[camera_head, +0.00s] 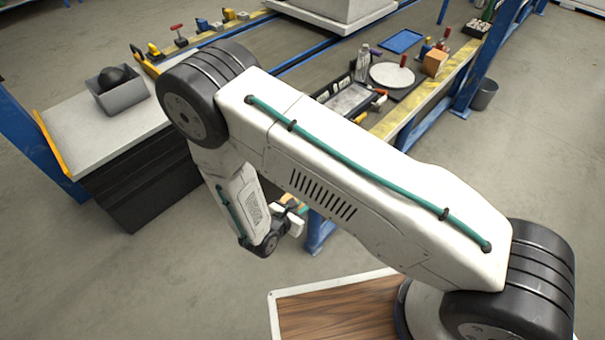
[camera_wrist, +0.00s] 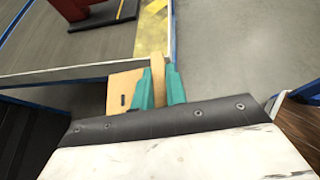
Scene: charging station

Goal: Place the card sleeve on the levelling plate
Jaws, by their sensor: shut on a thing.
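In the wrist view my gripper (camera_wrist: 160,88) has two teal fingers shut on a flat tan piece, which I take as the card sleeve (camera_wrist: 123,90). It has a small dark slot and extends left of the fingers. In the head view my gripper (camera_head: 293,217) hangs below the forearm, low beside the workbench; the held piece is mostly hidden there. A round pale plate (camera_head: 391,76) lies on a dark square base on the bench, with a red-handled item at its edge. It may be the levelling plate; I cannot be sure. The gripper is apart from it.
The long bench holds a blue tray (camera_head: 402,40), an orange block (camera_head: 434,63), a clear bottle (camera_head: 362,62) and several small tools. A white-topped side table (camera_head: 75,130) carries a grey bin (camera_head: 118,92). Blue posts stand around. The floor left of my gripper is clear.

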